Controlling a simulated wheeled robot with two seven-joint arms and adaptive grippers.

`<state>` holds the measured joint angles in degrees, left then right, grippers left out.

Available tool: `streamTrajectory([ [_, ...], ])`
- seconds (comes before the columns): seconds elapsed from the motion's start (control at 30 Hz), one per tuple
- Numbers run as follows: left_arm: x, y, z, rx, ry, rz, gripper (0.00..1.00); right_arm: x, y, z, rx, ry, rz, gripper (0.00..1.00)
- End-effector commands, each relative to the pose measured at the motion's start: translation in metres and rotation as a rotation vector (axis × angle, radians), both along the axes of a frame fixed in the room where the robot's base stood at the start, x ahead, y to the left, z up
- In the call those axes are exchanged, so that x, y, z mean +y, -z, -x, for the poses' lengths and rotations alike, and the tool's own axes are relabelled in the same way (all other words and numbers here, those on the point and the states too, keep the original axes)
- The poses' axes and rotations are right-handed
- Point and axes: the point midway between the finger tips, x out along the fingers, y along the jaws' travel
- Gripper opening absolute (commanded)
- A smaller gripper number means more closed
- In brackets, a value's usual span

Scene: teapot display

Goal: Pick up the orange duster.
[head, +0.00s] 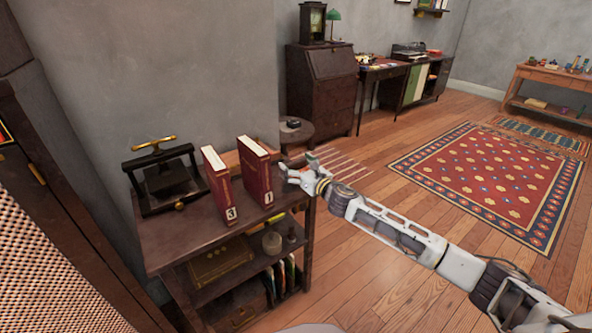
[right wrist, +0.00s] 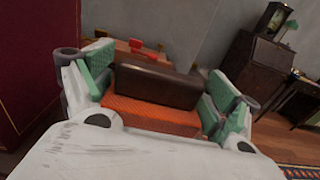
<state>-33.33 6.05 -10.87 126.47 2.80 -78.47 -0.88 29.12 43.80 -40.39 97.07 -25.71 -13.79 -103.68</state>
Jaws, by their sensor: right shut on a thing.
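The orange duster (right wrist: 150,112) shows in the right wrist view as an orange, textured pad with a dark brown block along it. My right gripper (right wrist: 160,82) has its green-padded fingers on both sides of the duster and is shut on it. In the head view my right gripper (head: 298,172) is at the right end of the dark shelf unit, right of the red books. I cannot make out the duster clearly there. My left gripper is not in view.
Two red books, numbered 3 (head: 222,187) and 1 (head: 255,172), stand upright on the shelf unit (head: 180,238). A dark press (head: 166,180) stands left of them. A round side table (head: 297,131) is just behind my gripper. Open floor lies to the right.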

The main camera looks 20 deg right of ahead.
Motion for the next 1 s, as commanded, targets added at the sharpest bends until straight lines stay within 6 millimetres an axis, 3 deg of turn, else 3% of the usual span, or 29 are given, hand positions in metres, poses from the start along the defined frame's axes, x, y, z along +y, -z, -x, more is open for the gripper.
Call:
streamTrajectory([
  [0.1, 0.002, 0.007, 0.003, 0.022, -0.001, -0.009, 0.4, -0.001, -0.02, 0.0, -0.003, 0.001, 0.003, 0.64],
  [0.4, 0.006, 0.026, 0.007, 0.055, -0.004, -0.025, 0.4, 0.0, -0.048, 0.0, -0.001, 0.0, 0.002, 0.64],
  [1.0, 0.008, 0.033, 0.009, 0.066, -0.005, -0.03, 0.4, 0.0, -0.055, 0.0, 0.0, 0.0, 0.0, 0.64],
])
